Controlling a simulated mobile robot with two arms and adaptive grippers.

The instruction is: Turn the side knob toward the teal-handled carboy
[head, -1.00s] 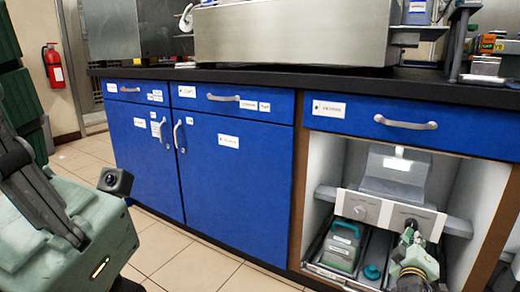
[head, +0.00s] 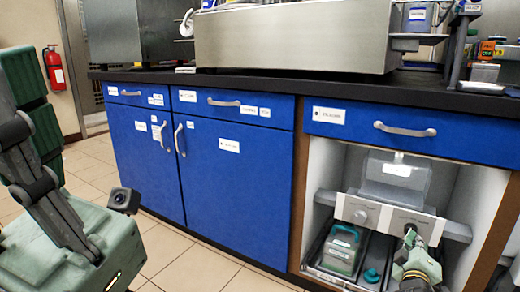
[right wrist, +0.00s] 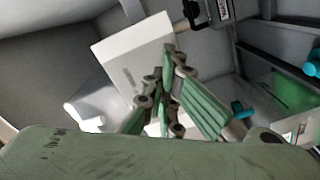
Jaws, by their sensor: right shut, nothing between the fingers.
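A pale panel (head: 386,213) spans the open cabinet bay in the head view. A round knob (head: 360,216) is on its left half. My right gripper (head: 409,234) is shut and empty at the panel's right half, covering what is behind its fingertips. The green carboy with a teal handle (head: 341,250) stands below and left of it. In the right wrist view the shut fingertips (right wrist: 168,55) lie in front of a white plate (right wrist: 135,62). Contact with it cannot be told. My left gripper is out of view.
A clear box (head: 396,176) sits behind the panel. A teal cap (head: 372,275) is low in the bay, right of the carboy. The bay's wooden side walls (head: 297,185) and the blue drawer (head: 375,127) above bound the room. Floor is free at left.

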